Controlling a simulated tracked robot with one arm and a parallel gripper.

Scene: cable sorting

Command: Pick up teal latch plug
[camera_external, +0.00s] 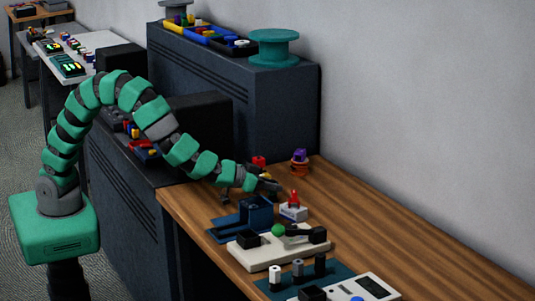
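My green segmented arm arches from the left and reaches down to the wooden table (420,232). My gripper (266,184) is small and dark, low over the far left part of the table. I cannot make out whether its fingers are apart or whether it holds anything. I cannot pick out a teal latch plug with certainty; it may be hidden by my gripper or too small to tell. A red piece (259,161) shows just behind my gripper. A purple and orange stacked piece (299,162) stands to its right, apart from it.
A blue box holder (255,212), a white block with a red knob (294,208), and a cream base (265,258) with a green ball stand in front of my gripper. A teal mat (338,273) lies nearer. A dark cabinet (285,110) rises behind. The table's right side is clear.

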